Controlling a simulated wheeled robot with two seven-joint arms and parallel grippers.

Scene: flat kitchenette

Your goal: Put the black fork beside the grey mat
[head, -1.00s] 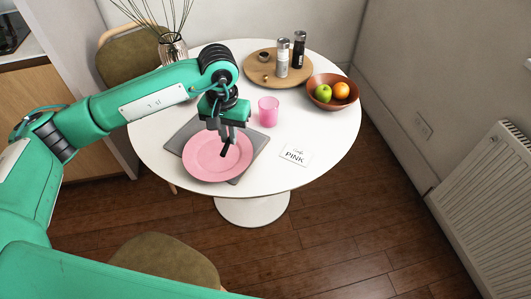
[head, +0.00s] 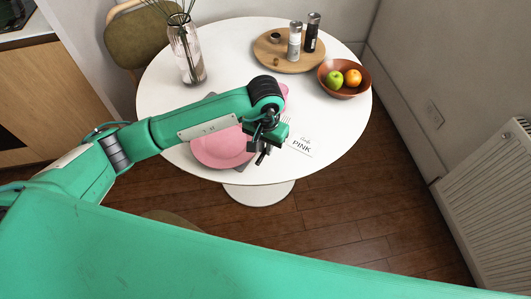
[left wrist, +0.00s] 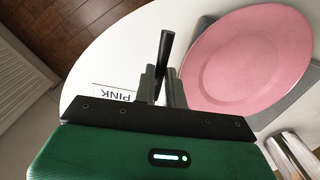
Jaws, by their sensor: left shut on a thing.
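My left gripper (head: 265,146) is shut on the black fork (left wrist: 165,50), seen mostly as a short dark bar standing out from the fingers. In the left wrist view, the gripper (left wrist: 162,78) is left of the pink plate (left wrist: 245,58). In the head view it is just right of the plate (head: 222,150), near the table's front edge. The grey mat (left wrist: 293,104) lies under the plate and is mostly covered by it. My arm hides more of the mat in the head view. My right gripper is out of view.
A white PINK card (head: 301,147) lies right of the gripper. A pink cup (head: 284,91) is partly hidden behind my arm. A fruit bowl (head: 343,92), a wooden tray (head: 270,62) and a glass vase (head: 190,60) stand farther back. The table's right side is fairly clear.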

